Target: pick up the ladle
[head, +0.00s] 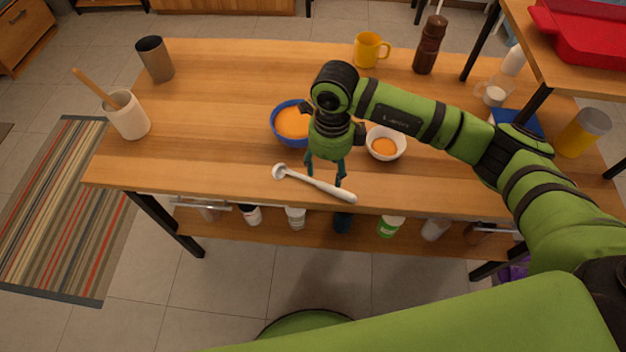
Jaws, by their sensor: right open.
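The white ladle (320,184) lies on the wooden table near its front edge. Its round bowl end is at the left and its handle runs to the right and toward the front edge. My right gripper (325,182) points down at the middle of the ladle's handle. Its two fingers are apart, and their tips appear at or just over the handle. I cannot tell whether they touch it. My left gripper is not in view.
Behind my right gripper stand a blue bowl (289,123) and a white bowl (398,139), both with orange contents. A white crock (128,119), a dark cup (155,60), a yellow mug (367,50) and a brown mill (430,46) stand around. The table's front left is clear.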

